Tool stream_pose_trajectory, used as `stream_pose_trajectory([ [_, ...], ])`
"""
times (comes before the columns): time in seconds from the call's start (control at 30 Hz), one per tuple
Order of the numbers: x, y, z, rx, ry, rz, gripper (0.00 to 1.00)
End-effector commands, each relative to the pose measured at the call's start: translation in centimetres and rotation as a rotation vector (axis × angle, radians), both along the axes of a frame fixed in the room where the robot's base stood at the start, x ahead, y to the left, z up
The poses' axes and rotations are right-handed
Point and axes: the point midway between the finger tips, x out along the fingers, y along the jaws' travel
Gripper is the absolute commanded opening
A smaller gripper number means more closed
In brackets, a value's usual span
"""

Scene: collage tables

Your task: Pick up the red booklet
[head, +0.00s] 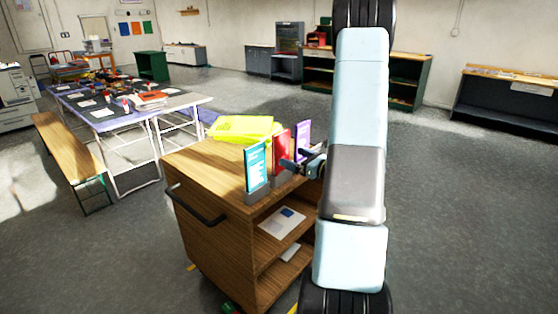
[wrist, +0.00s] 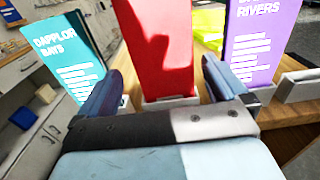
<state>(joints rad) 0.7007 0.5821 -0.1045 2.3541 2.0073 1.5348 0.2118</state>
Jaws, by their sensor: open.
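The red booklet (head: 282,152) stands upright in a holder on top of a wooden cart, between a teal booklet (head: 257,166) and a purple booklet (head: 302,140). In the wrist view the red booklet (wrist: 160,50) fills the middle, its lower edge in a pale holder (wrist: 170,100). My gripper (head: 290,158) is at the booklets in the head view. In the wrist view my gripper (wrist: 162,80) is open, one finger on each side of the red booklet, with gaps showing. The teal booklet (wrist: 62,55) is left of the fingers and the purple booklet (wrist: 258,40) right.
The wooden cart (head: 215,222) has a dark handle and open shelves holding papers. A yellow item (head: 240,128) lies on its top behind the booklets. A bench (head: 68,150) and a cluttered table (head: 180,103) stand to the left. Floor to the right is clear.

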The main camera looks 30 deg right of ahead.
Motion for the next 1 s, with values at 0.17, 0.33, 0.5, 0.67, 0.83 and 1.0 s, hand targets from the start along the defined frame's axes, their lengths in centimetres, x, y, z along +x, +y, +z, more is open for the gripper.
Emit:
stream_pose_trajectory([
  [0.17, 1.2, 0.5, 0.0, 0.001, 0.0, 0.001, 1.0],
  [0.33, 1.9, 0.8, 0.1, 0.001, 0.0, 0.002, 1.0],
  [0.5, 3.8, 1.4, 0.4, 0.0, 0.0, 0.004, 1.0],
  [0.67, 5.8, 2.1, 0.4, 0.001, 0.0, 0.004, 1.0],
  [0.83, 6.3, 2.2, 0.5, 0.001, -0.001, 0.001, 1.0],
  [1.0, 6.2, 2.2, 0.5, 0.001, 0.0, 0.001, 0.94],
])
